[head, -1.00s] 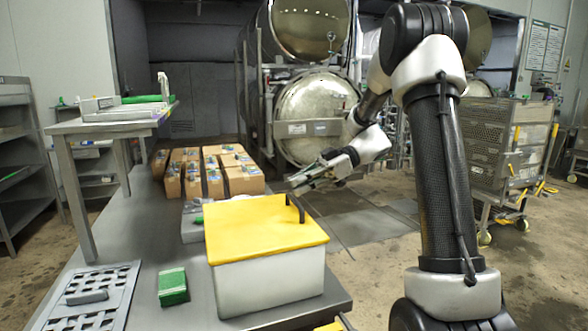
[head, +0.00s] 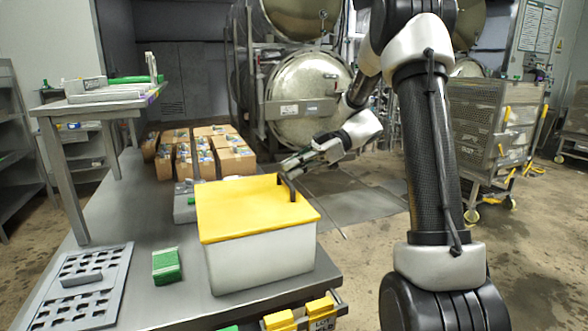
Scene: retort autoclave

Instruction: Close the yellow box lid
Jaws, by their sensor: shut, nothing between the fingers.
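The yellow lid (head: 245,208) lies flat across the top of a white box (head: 262,262) on the near right part of the metal table. I cannot tell whether the fingers touch the handle or the lid. The lid's far edge is partly hidden.
A green and white sponge-like block (head: 166,266) and a slotted grey tray (head: 85,290) lie left of the box on the table (head: 150,220). Several cardboard boxes (head: 233,160) stand behind. Yellow bins (head: 318,308) hang at the table's front edge.

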